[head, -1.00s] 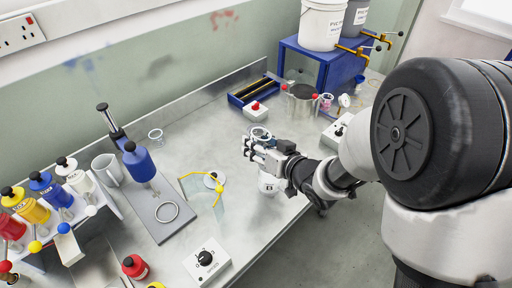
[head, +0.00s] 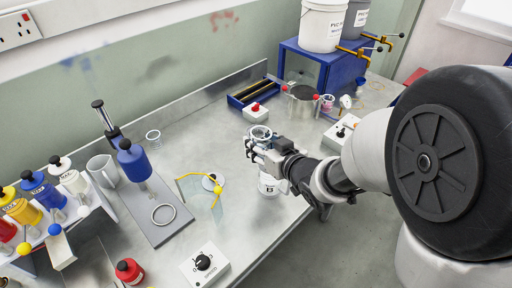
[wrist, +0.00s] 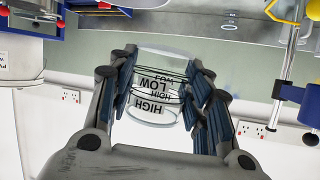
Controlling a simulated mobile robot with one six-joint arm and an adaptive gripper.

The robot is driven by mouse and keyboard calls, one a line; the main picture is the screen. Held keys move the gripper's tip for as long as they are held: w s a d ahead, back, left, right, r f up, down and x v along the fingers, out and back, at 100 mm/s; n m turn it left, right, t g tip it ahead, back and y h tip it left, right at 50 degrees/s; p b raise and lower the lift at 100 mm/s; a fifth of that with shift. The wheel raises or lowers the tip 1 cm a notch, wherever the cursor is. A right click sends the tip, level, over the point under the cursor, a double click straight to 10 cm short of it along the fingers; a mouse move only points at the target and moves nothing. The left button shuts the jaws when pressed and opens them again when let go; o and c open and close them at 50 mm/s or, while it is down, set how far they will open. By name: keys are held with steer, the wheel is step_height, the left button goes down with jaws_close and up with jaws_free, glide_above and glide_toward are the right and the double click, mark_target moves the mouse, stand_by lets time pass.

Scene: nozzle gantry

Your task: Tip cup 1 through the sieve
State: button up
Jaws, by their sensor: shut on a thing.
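My gripper (head: 258,147) is shut on a clear cup (head: 260,132) whose round rim shows above the fingers in the head view. In the wrist view the cup (wrist: 156,95) sits between both fingers and carries white labels reading HIGH and LOW. The cup looks roughly upright; I cannot read a number on it or tell its contents. A metal pot with red knobs (head: 302,106) stands on the bench behind and right of my gripper, its top dark. I cannot tell for sure whether it holds the sieve. A white container marked B (head: 269,187) shows below my gripper.
A curved clear shield with a yellow edge (head: 217,199) stands to the left.

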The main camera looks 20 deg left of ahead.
mark_target(256, 132)
steer(key=shift+r, duration=0.2)
steer(key=shift+r+p, duration=1.25)
steer(key=shift+r, duration=0.15)
